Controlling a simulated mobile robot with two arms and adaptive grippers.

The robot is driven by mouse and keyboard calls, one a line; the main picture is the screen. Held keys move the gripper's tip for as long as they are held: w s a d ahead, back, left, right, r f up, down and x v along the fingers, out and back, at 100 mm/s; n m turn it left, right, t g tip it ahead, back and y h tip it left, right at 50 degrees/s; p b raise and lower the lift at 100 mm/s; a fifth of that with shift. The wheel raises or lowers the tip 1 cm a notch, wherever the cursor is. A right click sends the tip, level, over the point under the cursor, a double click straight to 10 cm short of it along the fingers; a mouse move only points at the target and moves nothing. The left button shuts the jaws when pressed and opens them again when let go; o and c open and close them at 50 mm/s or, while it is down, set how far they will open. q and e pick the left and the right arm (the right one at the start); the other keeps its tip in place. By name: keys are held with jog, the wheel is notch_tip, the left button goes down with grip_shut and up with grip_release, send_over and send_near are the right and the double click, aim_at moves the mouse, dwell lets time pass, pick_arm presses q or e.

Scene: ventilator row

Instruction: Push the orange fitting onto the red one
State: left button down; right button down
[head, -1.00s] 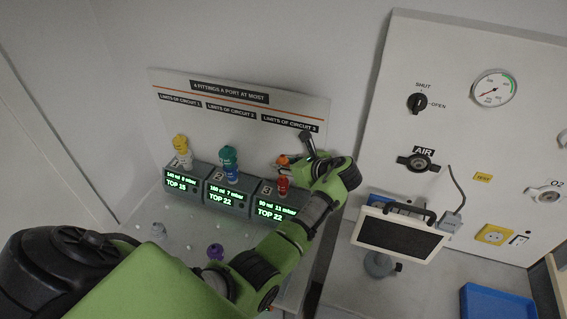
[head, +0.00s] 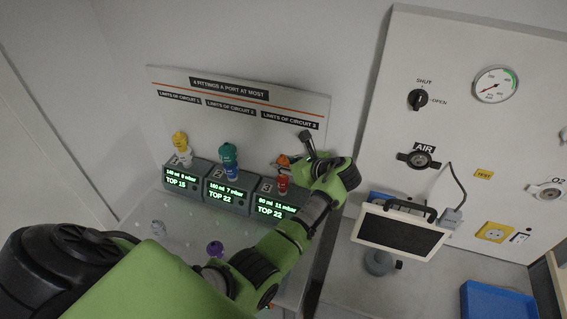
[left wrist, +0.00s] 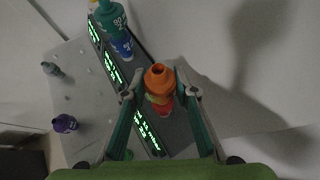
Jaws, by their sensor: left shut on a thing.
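The orange fitting (head: 284,160) stands at the right-hand port unit in the head view, partly hidden by my left gripper (head: 291,163). In the left wrist view the orange fitting (left wrist: 159,78) is upright, open end up, between the two fingers of my left gripper (left wrist: 160,95), which is shut on it. The red fitting (head: 283,184) is on the right-hand unit, directly below the orange one. It shows as a red part (left wrist: 164,106) under the orange in the left wrist view. I cannot tell whether the two are fully seated. My right gripper is not in view.
The middle unit (head: 227,194) carries a green fitting (head: 229,153) over a blue one (head: 232,173). The left unit carries a yellow fitting (head: 180,139) over a white one. A purple fitting (head: 215,249) and a grey one (head: 159,228) stand on the table in front.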

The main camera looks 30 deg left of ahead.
pick_arm(q)
jog(key=shift+f, duration=0.55)
jog(key=shift+s+d+f, duration=0.1)
jog(key=shift+s+f, duration=0.05)
jog(key=shift+f, duration=0.05)
dwell(0.5)
jog(key=c, duration=1.6)
grip_release()
jog(key=shift+o, duration=0.2)
jog(key=shift+r, duration=0.1)
jog(key=v, duration=0.7)
jog(key=shift+d, duration=0.15)
